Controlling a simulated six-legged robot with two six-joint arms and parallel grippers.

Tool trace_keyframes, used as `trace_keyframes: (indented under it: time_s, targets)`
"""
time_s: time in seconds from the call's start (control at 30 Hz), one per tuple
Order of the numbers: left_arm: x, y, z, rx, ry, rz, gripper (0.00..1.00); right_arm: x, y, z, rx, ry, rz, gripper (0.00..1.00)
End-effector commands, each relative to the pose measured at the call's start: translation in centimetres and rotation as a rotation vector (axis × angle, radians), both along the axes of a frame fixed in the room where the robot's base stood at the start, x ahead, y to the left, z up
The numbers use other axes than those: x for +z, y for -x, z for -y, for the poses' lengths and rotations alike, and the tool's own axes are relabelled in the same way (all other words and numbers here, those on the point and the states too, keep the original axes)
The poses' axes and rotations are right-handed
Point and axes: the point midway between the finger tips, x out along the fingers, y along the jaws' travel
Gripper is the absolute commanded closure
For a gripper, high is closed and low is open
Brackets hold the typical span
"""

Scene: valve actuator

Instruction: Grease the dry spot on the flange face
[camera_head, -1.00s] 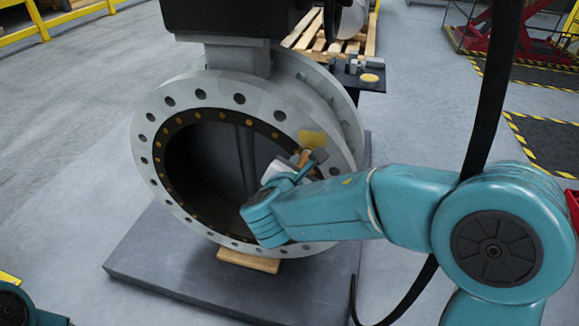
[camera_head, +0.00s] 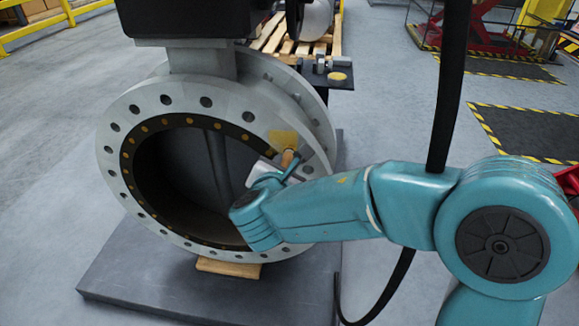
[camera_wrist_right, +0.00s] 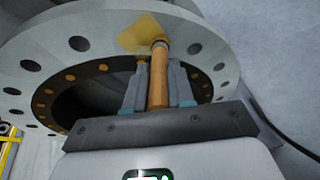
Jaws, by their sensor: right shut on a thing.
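The grey flange (camera_head: 110,180) is a wide bolt-holed ring with a dark inner ring around the valve's opening. A tan-yellow patch (camera_head: 283,138) lies on its upper right face, and the patch also shows in the right wrist view (camera_wrist_right: 141,33). My right gripper (camera_head: 291,165) is shut on a wooden-handled tool (camera_wrist_right: 158,80), held between both fingers in the right wrist view. The tool's far end overlaps the patch's lower edge in both views; I cannot tell whether it touches. The tool's tip is not clear. My left gripper is not in view.
A dark valve body sits above the flange. The valve stands on a dark plinth (camera_head: 120,290) with a wooden block (camera_head: 228,268) beneath it. A black stand (camera_head: 322,83) behind carries a yellow-topped round item (camera_head: 338,77). A black cable hangs near my right arm.

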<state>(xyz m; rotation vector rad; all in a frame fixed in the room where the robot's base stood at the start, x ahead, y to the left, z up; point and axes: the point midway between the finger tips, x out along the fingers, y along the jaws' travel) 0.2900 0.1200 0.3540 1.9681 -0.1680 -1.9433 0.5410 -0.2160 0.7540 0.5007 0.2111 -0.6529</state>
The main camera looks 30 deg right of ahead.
Motion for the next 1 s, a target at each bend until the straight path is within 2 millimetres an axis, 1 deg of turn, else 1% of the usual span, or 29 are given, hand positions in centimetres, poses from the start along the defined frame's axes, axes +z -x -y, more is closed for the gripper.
trace_keyframes:
  time_s: [0.03, 0.13, 0.37, 0.7, 0.8, 1.0]
  targets:
    - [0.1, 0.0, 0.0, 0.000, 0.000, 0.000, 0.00, 0.1, -0.4, -0.5, 0.002, 0.001, 0.002, 1.00]
    - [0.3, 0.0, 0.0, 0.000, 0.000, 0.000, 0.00, 0.1, -0.9, -1.2, 0.002, 0.002, 0.002, 1.00]
    - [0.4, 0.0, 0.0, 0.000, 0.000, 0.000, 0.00, 0.2, -1.4, -1.9, 0.002, 0.002, 0.004, 1.00]
    - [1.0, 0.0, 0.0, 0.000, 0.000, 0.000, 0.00, 0.2, -3.0, -4.5, 0.003, 0.003, 0.004, 1.00]
    - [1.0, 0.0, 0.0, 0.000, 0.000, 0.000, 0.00, 0.2, -3.2, -4.8, 0.001, 0.002, 0.004, 1.00]
    - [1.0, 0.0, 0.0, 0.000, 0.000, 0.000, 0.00, 0.1, -3.2, -4.9, 0.001, 0.002, 0.003, 1.00]
